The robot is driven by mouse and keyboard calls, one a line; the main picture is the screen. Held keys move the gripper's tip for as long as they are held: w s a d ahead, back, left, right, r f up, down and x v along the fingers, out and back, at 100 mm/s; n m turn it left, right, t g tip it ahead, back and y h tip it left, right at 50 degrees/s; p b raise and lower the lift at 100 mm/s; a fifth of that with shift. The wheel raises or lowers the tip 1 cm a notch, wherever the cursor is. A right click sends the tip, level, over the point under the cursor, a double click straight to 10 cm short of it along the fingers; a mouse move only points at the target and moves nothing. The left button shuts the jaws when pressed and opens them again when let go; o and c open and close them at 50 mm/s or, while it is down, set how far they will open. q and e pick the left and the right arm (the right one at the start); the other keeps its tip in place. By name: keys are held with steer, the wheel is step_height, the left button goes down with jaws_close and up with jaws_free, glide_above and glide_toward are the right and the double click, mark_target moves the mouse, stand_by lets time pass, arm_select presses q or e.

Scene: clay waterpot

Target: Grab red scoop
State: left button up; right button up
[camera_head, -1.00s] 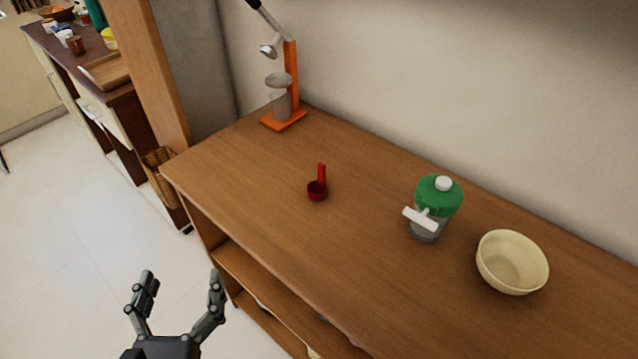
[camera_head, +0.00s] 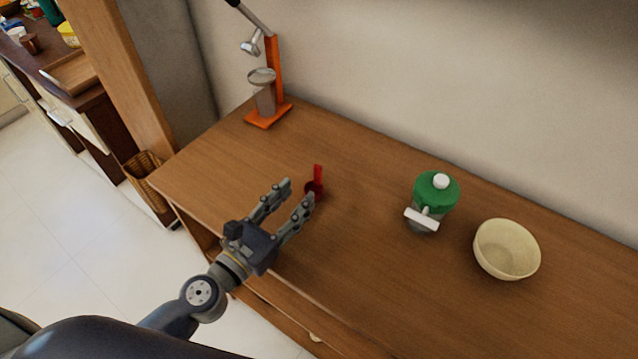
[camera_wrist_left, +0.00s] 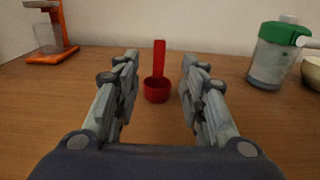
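The red scoop (camera_head: 317,175) stands on the wooden table (camera_head: 378,262), its round cup toward me and its handle pointing away. In the left wrist view the scoop (camera_wrist_left: 156,88) sits ahead, between the two fingers. My left gripper (camera_head: 297,190) is open and empty, low over the table, with its fingertips just short of the scoop's cup. The left wrist view also shows the left gripper (camera_wrist_left: 157,75) with its fingers apart on either side of the scoop's line. In the head view a fingertip partly hides the cup. My right gripper is not in view.
An orange juicer stand (camera_head: 272,85) is at the table's far left corner. A green-lidded container (camera_head: 434,195) and a cream bowl (camera_head: 506,250) stand to the right of the scoop. A wall runs behind the table. The wood around the scoop is clear.

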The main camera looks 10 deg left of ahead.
mark_target(316, 175)
arm_select(q)
steer(key=p+x, duration=0.1)
steer(key=x, duration=0.3)
steer(key=p+x, duration=0.1)
steer(key=x, duration=0.4)
steer(key=shift+w+f, duration=0.1)
steer(key=shift+w, duration=0.15)
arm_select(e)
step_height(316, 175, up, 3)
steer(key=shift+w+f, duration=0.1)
arm_select(q)
steer(key=shift+c, duration=0.3)
jaws_close()
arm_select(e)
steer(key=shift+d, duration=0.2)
